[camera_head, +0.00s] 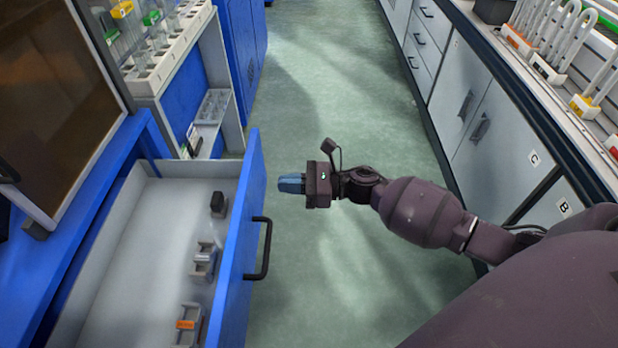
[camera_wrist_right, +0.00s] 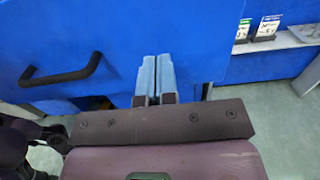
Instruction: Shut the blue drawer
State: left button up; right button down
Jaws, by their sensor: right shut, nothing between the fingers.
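The blue drawer (camera_head: 240,235) stands pulled out on the left of the head view. Its white inside shows from above, with several small items in it. Its black handle (camera_head: 264,248) is on the outer face. My right gripper (camera_head: 284,183) is shut and empty, to the right of the drawer front near its far end. A small gap to the front shows in the head view. In the right wrist view the blue fingertips (camera_wrist_right: 155,76) lie together before the drawer's blue front (camera_wrist_right: 120,30), with the handle (camera_wrist_right: 62,76) to their left. My left gripper is not in view.
A blue bench with a brown-windowed cabinet (camera_head: 50,95) stands at left, beside a white rack with tubes (camera_head: 165,55). A counter with white cabinets (camera_head: 500,140) runs along the right. Green floor (camera_head: 330,100) between them is clear.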

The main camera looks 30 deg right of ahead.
aim_at(258, 183)
jog(key=x, duration=0.4)
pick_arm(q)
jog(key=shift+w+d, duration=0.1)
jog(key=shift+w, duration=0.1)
pick_arm(e)
jog(key=shift+w+a, duration=0.1)
